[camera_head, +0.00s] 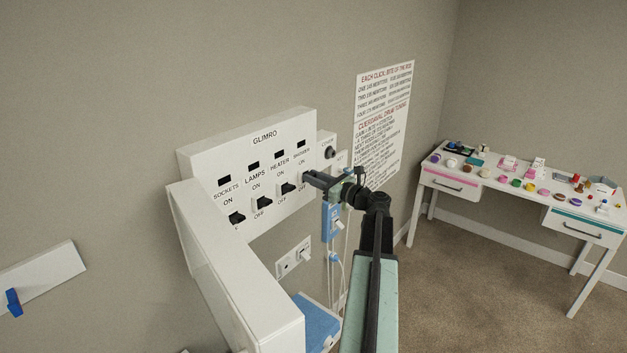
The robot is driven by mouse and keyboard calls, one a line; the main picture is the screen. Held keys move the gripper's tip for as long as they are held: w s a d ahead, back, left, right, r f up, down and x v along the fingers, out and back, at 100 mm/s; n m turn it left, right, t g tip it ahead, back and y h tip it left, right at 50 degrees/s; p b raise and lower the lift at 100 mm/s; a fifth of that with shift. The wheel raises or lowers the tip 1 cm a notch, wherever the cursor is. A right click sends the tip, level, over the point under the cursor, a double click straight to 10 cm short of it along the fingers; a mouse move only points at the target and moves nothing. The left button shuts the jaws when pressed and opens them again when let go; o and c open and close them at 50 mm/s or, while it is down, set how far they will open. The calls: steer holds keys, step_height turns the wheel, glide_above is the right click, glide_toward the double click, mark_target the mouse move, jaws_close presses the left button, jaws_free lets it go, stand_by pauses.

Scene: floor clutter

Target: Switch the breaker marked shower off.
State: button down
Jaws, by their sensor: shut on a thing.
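The white breaker panel (262,141) marked GLIMRO is on the wall, with a row of black levers under the labels SOCKETS, LAMPS, HEATER and SHOWER. The SHOWER label (301,153) is at the right end, with ON below it. My gripper (310,179) is at the panel, below that label, shut on what seems to be the shower lever. The fingers hide the lever, so I cannot tell its position. The heater lever (288,188) is just left of my fingertips. The lamps lever (264,202) and sockets lever (237,217) are farther left.
A white box-like piece (225,265) juts out in front, below the panel's left side. A black knob (330,153) marked COVER is right of the panel. A wall outlet (293,257) and a blue device (332,220) are below. A cluttered white desk (455,184) stands right.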

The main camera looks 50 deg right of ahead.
steer(key=f+t+b, duration=0.1)
steer(key=t+b, duration=0.1)
steer(key=b, duration=0.3)
steer(key=shift+f+t, duration=0.1)
steer(key=shift+t, duration=0.2)
steer(key=c, duration=1.2)
jaws_free()
steer(key=b+v, duration=0.2)
steer(key=v, duration=0.6)
